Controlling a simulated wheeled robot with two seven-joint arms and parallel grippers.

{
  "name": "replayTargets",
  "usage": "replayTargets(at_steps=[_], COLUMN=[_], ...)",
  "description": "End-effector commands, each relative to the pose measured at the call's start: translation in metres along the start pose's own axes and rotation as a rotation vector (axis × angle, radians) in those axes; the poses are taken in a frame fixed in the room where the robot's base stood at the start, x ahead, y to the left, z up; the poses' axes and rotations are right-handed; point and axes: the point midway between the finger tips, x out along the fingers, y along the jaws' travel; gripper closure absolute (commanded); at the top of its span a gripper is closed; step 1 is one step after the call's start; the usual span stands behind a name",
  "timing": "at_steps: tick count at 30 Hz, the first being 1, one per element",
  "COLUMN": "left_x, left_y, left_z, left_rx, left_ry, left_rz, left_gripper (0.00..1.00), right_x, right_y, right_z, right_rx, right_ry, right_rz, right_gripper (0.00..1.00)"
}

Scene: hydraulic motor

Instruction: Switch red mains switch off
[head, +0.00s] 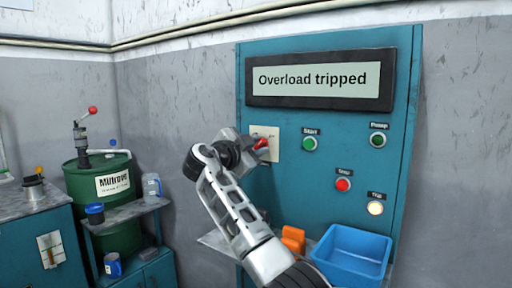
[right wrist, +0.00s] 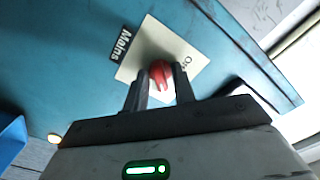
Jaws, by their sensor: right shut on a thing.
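The red mains switch (head: 262,143) sits on a pale plate (head: 272,131) at the upper left of the teal panel in the head view. In the right wrist view the red switch (right wrist: 160,73) lies between my fingertips, on a pale plate (right wrist: 186,50) next to a "Mains" label (right wrist: 122,45). My right gripper (right wrist: 161,86) is shut on the switch knob. In the head view my right gripper (head: 248,150) reaches the switch from the left and covers part of it. My left gripper is not in view.
The panel display (head: 320,79) reads "Overload tripped". Green Start (head: 309,144) and red Stop (head: 343,184) buttons are right of the switch. A blue bin (head: 350,254) and an orange object (head: 293,239) are on the shelf below. A green drum (head: 100,180) stands left.

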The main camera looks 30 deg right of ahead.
Motion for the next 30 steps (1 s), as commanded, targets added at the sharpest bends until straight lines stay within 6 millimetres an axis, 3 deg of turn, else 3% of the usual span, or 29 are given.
replayTargets(at_steps=[8,30], left_x=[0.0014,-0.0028], left_y=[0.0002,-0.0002], left_z=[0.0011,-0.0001], left_rx=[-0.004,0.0], left_ry=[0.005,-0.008], left_rz=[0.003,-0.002], left_gripper=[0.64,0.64], right_x=[0.0001,-0.0001], right_y=[0.0013,0.0006], right_z=[0.001,-0.0002], right_rx=[-0.155,-0.851], right_ry=[0.001,-0.001], right_rz=[0.003,0.002], right_gripper=[0.97,0.97])
